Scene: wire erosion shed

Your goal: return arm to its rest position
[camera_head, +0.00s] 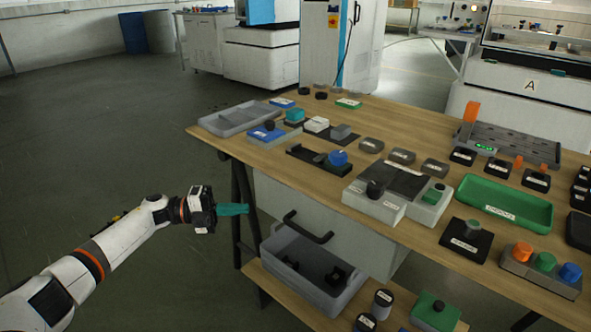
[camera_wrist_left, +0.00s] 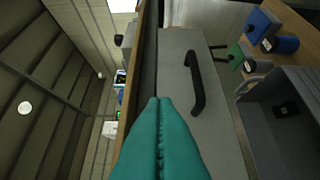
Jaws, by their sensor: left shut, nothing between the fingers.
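My left arm comes in from the lower left in the head view, white with orange bands. Its left gripper (camera_head: 248,209) has teal fingers and is off the table's left side, below the tabletop's level, in front of a table leg. In the left wrist view the teal fingers (camera_wrist_left: 158,105) lie pressed together with nothing between them. They point toward the grey drawer front (camera_wrist_left: 180,75) with its black handle (camera_wrist_left: 196,82); I cannot tell the gap exactly. My right gripper does not show in either view.
The wooden table (camera_head: 240,147) carries a grey divided tray (camera_head: 222,122), a green tray (camera_head: 505,205) and several small fixtures. Below, a grey bin (camera_head: 290,262) stands on a lower shelf beneath the drawer handle (camera_head: 307,227). The floor (camera_head: 90,130) left of the table is clear.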

